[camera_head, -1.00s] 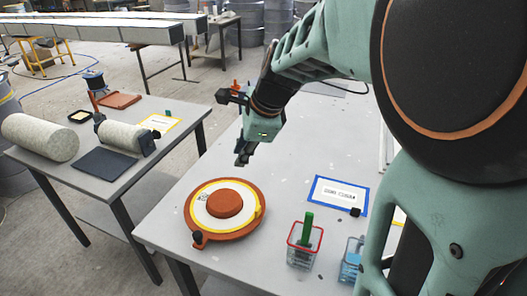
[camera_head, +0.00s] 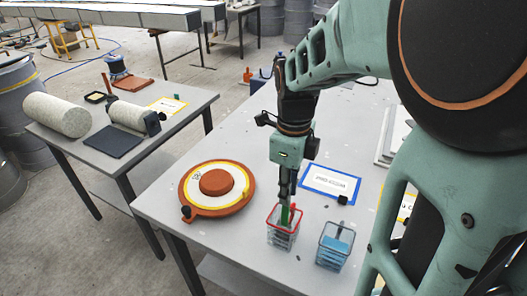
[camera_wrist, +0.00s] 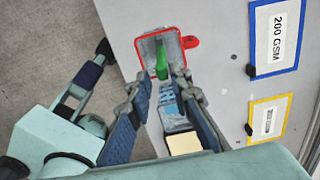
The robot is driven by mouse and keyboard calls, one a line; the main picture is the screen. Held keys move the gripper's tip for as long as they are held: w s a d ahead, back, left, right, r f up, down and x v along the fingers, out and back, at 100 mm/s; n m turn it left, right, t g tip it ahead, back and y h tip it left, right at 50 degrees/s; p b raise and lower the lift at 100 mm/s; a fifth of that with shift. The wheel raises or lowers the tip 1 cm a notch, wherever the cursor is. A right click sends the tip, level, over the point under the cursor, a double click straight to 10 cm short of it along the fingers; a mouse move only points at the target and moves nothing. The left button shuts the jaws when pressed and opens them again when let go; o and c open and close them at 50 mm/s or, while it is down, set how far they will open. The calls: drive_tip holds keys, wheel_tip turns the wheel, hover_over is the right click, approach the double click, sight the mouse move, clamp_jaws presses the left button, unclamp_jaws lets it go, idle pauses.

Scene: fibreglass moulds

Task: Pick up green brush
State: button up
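The green brush (camera_head: 285,217) stands handle up in a red-rimmed clear container (camera_head: 283,242) on the table. In the wrist view the brush (camera_wrist: 161,62) shows inside the red rim (camera_wrist: 140,45), beyond and roughly between the fingertips. My gripper (camera_head: 287,196) points down just above the container, at the handle's top. In the wrist view my gripper (camera_wrist: 164,80) is open, its two fingers apart. Whether either finger touches the handle cannot be told. The lower part of the brush is hidden in the container.
An orange round mould (camera_head: 215,188) lies to the left. Another table (camera_head: 180,120) with rollers stands farther left.

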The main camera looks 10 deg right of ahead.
sight(284, 225)
drive_tip(key=f, duration=0.8)
drive_tip(key=shift+w+f, duration=0.25)
drive_tip(key=shift+f, duration=0.05)
clamp_jaws()
